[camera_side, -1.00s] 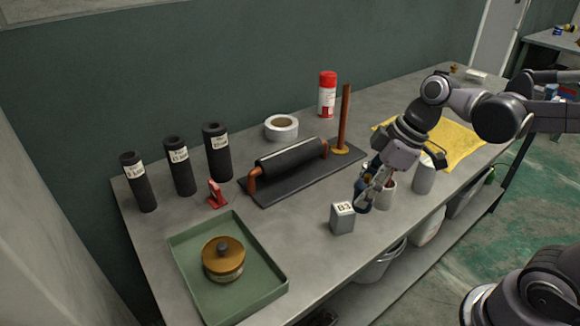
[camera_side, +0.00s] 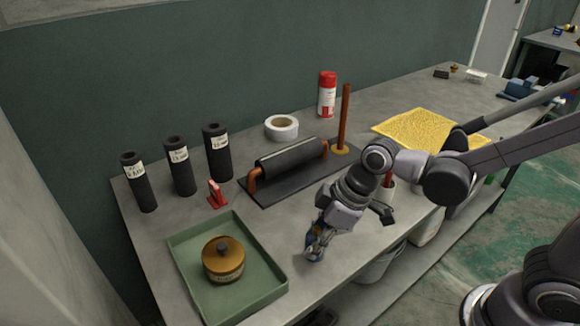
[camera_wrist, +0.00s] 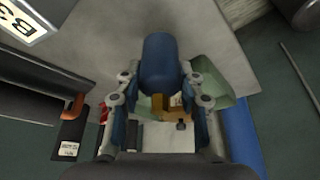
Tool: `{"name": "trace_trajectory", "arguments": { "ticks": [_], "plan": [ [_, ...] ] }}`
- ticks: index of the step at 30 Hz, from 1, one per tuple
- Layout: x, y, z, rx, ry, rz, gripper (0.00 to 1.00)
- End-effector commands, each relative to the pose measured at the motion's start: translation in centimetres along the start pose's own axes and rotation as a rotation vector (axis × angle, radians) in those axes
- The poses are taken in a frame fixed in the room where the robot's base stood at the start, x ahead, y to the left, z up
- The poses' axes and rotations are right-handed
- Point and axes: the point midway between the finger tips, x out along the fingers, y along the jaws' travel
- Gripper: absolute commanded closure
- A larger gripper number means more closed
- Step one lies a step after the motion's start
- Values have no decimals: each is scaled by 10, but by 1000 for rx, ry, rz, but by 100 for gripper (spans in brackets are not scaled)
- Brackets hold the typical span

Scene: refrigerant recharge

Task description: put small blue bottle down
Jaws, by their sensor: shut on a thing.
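The small blue bottle (camera_side: 313,254) is held in my gripper (camera_side: 317,243) over the front part of the grey bench, just right of the green tray (camera_side: 246,288). In the wrist view the blue bottle (camera_wrist: 160,60) lies between the two fingers of my gripper (camera_wrist: 160,78), which are shut on it from both sides. In the side view the fingers partly cover the bottle. I cannot tell whether its base touches the bench. The B3 block, hidden by my arm in the side view, shows its label (camera_wrist: 22,22) at the wrist view's top left.
A brass-coloured lidded pot (camera_side: 223,262) sits in the tray. A black pipe assembly on a dark plate (camera_side: 262,196) lies behind my gripper. A red clamp-like piece (camera_side: 216,194) stands left of it. A yellow cloth (camera_side: 415,129) lies to the right.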

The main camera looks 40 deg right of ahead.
Motion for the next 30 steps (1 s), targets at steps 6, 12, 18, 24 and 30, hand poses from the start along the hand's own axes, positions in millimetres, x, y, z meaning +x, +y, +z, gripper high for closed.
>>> {"name": "trace_trajectory", "arguments": {
  "ticks": [6,12,18,24,30],
  "plan": [
    [21,0,8,0,1,0,97],
    [27,0,12,0,1,0,97],
    [27,0,12,0,0,0,97],
    [30,0,13,0,0,0,56],
    [30,0,13,-1,0,0,39]
  ]
}}
